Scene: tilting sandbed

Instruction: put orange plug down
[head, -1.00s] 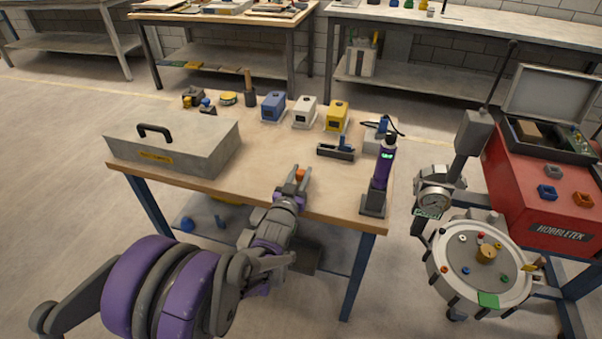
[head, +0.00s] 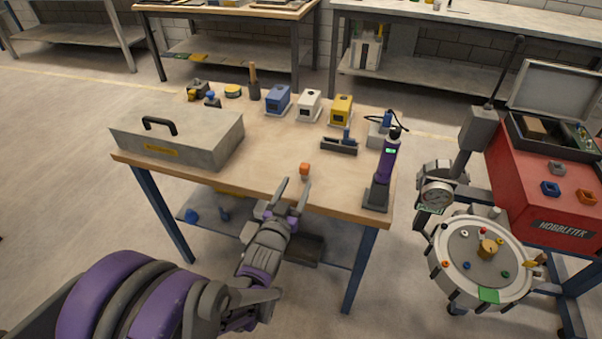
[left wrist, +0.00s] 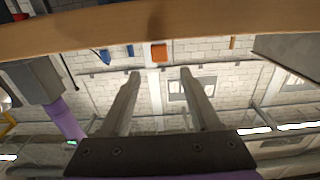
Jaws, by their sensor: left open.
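The orange plug (head: 304,169) stands on the wooden table (head: 215,180) near its front edge, right of the grey case. My left gripper (head: 293,187) is open and empty, with its two fingers pointing toward the plug from just in front of the table edge. In the left wrist view the picture is upside down; the plug (left wrist: 159,53) shows against the tabletop, beyond and between the open fingertips (left wrist: 160,75), with a gap between. My right gripper is not in view.
A grey case (head: 180,140) sits on the table's left. Blue (head: 278,101), white (head: 308,106) and yellow (head: 341,109) boxes stand at the back. A purple device (head: 386,165) stands at the right front corner. The tabletop around the plug is clear.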

